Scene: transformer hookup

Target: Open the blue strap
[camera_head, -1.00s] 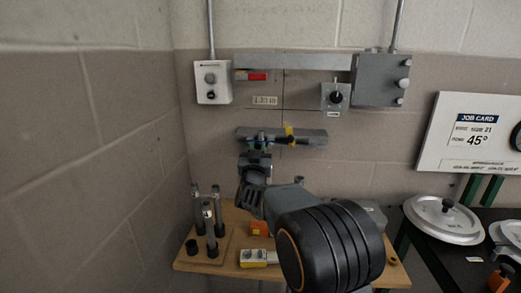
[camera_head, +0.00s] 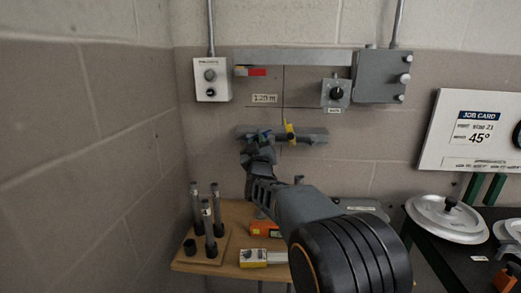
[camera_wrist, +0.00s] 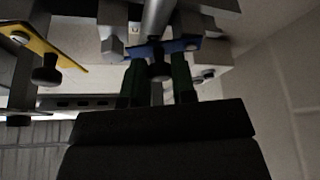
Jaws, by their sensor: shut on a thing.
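The blue strap (camera_wrist: 190,45) is a short flat bar with a black knob (camera_wrist: 159,72) hanging from it in the wrist view. My gripper (camera_wrist: 159,82) has its two green fingers on either side of this knob, shut on it. The blue strap shows small in the head view (camera_head: 264,133), partly hidden by my wrist. Its far contacts cannot be made out there. My gripper is up at the wall-mounted bar, just under the strap.
A yellow strap (camera_wrist: 38,46) with its own black knob is left of the blue one in the wrist view; it also shows in the head view (camera_head: 290,133). Below are a wooden shelf (camera_head: 210,267) with upright rods and a dark table with lids (camera_head: 447,220).

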